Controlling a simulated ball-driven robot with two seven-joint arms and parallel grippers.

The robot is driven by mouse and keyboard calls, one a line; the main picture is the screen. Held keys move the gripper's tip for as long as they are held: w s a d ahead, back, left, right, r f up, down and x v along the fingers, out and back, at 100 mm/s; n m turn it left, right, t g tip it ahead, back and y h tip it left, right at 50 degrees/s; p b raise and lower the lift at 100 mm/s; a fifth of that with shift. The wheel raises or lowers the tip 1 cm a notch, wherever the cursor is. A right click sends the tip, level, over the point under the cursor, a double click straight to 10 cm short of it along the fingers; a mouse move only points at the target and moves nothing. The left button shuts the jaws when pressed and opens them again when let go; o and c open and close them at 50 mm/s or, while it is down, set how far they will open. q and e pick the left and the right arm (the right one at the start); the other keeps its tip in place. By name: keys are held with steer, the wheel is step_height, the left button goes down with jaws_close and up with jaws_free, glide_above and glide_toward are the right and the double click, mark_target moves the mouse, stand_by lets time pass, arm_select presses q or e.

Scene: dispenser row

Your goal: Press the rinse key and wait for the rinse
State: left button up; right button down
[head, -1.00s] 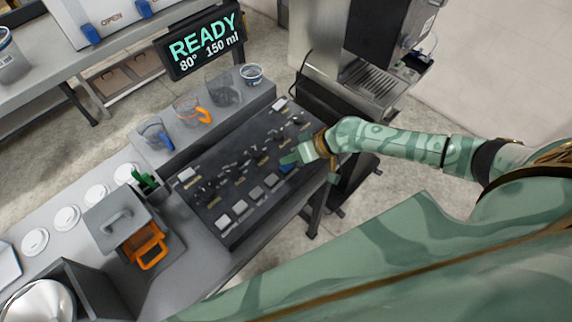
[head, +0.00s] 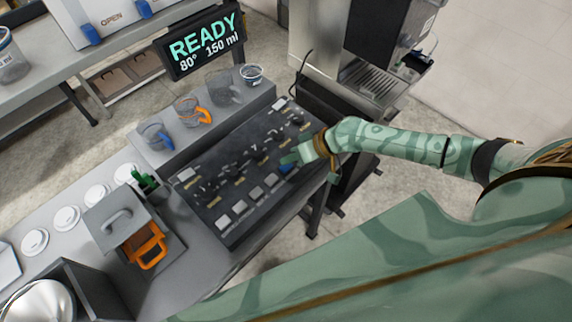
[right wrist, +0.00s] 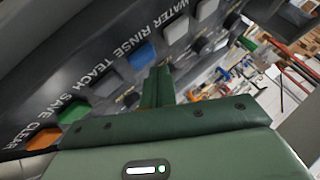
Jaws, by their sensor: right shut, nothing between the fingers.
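The dark key panel (head: 215,200) lies sloped on the bench. The blue rinse key (right wrist: 142,56) sits by the RINSE label in the right wrist view; it also shows at the panel's right part in the head view (head: 286,168). My right gripper (head: 289,159) is shut and empty, with its green fingertips right by the blue key. In the right wrist view the fingertips (right wrist: 160,75) are just beside the key's lower right; I cannot tell whether they touch it. The display (head: 204,45) reads READY, 80°, 150 ml. My left gripper is out of view.
Several knobs (head: 241,165) stand behind the key row. Jugs, one with an orange handle (head: 204,115), stand on a ledge behind the panel.

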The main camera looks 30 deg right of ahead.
mark_target(290, 167)
steer(key=shift+f+b, duration=0.35)
steer(key=shift+f, duration=0.1)
steer(key=shift+f+b, duration=0.45)
stand_by(0.5)
steer(key=shift+r, duration=0.1)
steer(key=shift+r+p, duration=0.8)
step_height(290, 167, up, 5)
steer(key=p, duration=0.4)
steer(key=shift+r+p, duration=0.1)
steer(key=shift+p, duration=0.25)
